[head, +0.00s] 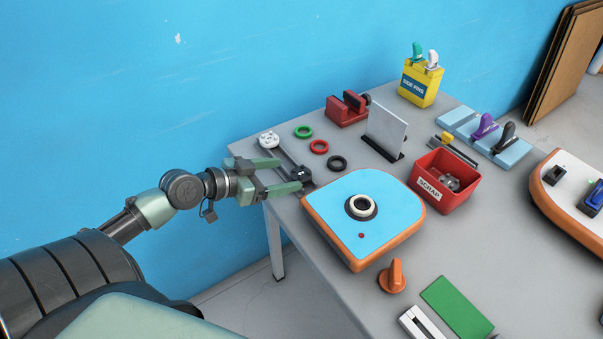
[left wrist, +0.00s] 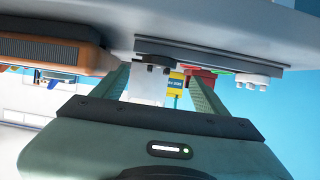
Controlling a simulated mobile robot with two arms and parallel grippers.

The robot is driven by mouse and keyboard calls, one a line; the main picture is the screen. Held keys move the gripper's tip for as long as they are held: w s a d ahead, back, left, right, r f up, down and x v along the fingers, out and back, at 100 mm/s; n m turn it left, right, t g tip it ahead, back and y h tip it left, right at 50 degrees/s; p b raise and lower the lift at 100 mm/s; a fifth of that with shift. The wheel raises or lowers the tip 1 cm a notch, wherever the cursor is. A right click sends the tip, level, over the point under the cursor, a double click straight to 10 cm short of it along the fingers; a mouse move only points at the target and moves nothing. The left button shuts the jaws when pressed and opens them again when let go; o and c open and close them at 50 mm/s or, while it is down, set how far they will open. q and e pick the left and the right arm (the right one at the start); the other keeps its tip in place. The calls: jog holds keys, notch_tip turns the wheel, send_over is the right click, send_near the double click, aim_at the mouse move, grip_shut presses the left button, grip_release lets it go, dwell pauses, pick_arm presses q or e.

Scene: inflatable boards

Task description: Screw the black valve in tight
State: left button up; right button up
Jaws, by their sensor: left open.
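A black valve (head: 301,173) sits at the near end of a grey rail on the table, left of the blue-topped board. A white valve (head: 269,139) sits at the rail's far end. My left gripper (head: 289,175) is open, its two green fingers reaching toward the black valve, which lies by the fingertips; I cannot tell whether they touch. In the left wrist view the picture is upside down, and the black valve (left wrist: 158,60) shows between the fingers. The board (head: 337,216) has orange sides and a pale ring opening (head: 361,206) with a dark ring around it. My right gripper is out of view.
Green (head: 303,132), red (head: 319,146) and black (head: 337,163) rings lie behind the board. A red scrap bin (head: 427,190) stands to its right, an orange knob (head: 392,276) in front. A upright grey plate (head: 386,130) stands behind. The table's left edge is near my gripper.

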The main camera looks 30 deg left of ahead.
aim_at(304, 172)
pick_arm(q)
jog(key=p+x, duration=0.1)
jog(key=x, duration=0.3)
jog(key=shift+w+d, duration=0.2)
jog(key=shift+w, duration=0.1)
jog(key=shift+w+d+f, duration=0.1)
jog(key=shift+w+f, duration=0.1)
jog(key=shift+f, duration=0.05)
jog(key=shift+c, duration=0.3)
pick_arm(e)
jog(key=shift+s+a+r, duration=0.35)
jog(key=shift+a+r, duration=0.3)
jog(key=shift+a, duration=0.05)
pick_arm(q)
jog(key=c, duration=1.4)
jog(key=shift+o, duration=0.2)
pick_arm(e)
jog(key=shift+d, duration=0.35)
pick_arm(q)
jog(key=shift+r, duration=0.1)
